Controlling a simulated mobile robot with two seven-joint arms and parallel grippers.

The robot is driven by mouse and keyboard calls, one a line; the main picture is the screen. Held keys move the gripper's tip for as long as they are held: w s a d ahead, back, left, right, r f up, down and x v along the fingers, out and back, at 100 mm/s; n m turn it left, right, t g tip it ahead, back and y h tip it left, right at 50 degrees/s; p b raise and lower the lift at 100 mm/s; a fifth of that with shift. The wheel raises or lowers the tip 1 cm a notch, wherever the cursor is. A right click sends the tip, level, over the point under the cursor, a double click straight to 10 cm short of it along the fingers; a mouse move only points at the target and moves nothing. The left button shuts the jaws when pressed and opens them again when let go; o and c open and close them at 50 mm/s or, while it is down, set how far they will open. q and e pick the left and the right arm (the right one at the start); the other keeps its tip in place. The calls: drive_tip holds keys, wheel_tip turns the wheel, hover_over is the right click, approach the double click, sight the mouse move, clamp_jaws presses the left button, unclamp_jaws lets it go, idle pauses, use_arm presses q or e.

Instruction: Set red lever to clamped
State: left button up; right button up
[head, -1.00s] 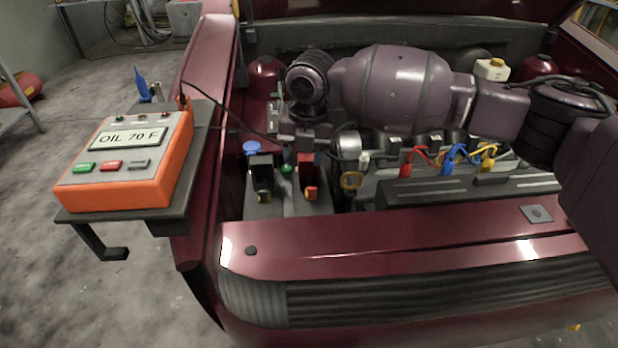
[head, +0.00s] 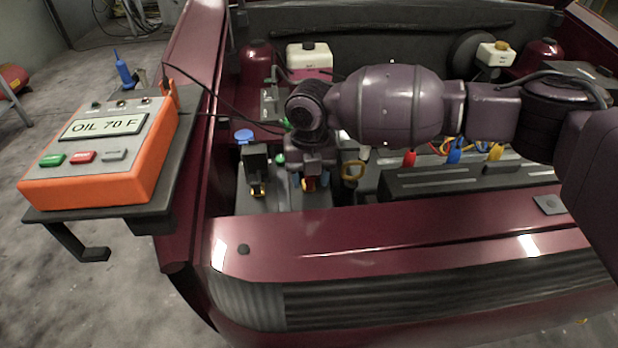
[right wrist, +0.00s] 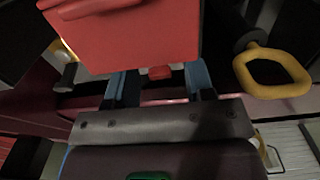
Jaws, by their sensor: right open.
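The red lever shows as a small red piece (head: 310,184) low in the engine bay, mostly hidden by my right gripper (head: 313,180). In the right wrist view a large red block (right wrist: 140,40) fills the top centre. A small red tip (right wrist: 160,73) shows below it, between the two blue fingers of my right gripper (right wrist: 161,82). The fingers are apart and the gripper is open, with its tips close to the block's lower edge. I cannot tell whether they touch it. The lever's clamped or unclamped position is not clear. My left gripper is not in view.
A black block with a lever (head: 256,168) stands just left. An orange tester (head: 105,150) reading "OIL 70 F" sits on a side shelf. The front panel (head: 400,235) is clear.

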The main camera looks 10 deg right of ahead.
drive_tip(key=shift+f, duration=0.4)
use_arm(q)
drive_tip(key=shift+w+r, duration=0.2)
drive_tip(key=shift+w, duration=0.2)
